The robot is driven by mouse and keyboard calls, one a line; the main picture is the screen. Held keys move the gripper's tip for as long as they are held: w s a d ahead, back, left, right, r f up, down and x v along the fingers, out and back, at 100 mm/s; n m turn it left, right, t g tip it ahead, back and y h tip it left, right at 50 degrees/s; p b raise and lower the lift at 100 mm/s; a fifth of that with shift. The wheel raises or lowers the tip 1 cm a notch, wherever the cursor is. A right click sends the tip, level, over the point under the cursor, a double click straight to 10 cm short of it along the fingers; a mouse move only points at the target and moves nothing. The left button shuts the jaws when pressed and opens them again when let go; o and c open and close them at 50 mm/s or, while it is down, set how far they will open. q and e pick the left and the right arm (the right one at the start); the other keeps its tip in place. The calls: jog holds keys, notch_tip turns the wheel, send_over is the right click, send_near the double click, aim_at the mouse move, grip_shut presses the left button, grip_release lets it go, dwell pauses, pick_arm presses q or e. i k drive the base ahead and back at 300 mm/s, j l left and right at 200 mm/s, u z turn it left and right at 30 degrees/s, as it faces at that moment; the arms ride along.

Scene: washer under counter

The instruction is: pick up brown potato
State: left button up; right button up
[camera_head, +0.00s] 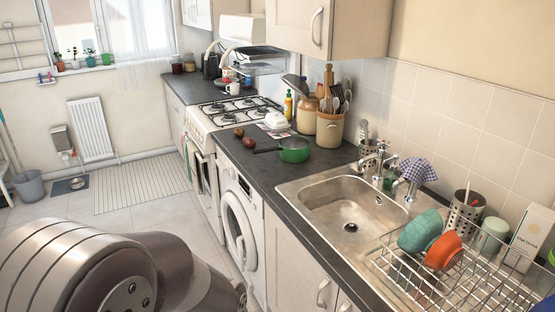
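A large grey link of my arm fills the lower left, well short of the counter. Neither of my grippers shows in the head view.
The washer (237,222) stands under the counter (300,187). The stove (236,111) is beyond the potatoes. A white butter dish (276,121) and utensil crock (329,129) stand behind them. The sink (350,215) and dish rack (455,280) are nearer right. The floor at left is largely clear.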

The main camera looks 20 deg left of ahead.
aim_at(238, 132)
jog(key=i+j+u, duration=0.4)
jog(key=j, duration=0.25)
jog(key=i+j+u, duration=0.85)
jog(key=i, duration=0.25)
jog(key=i+u, duration=0.3)
jog(key=i, duration=1.25)
jog(key=j, duration=0.05)
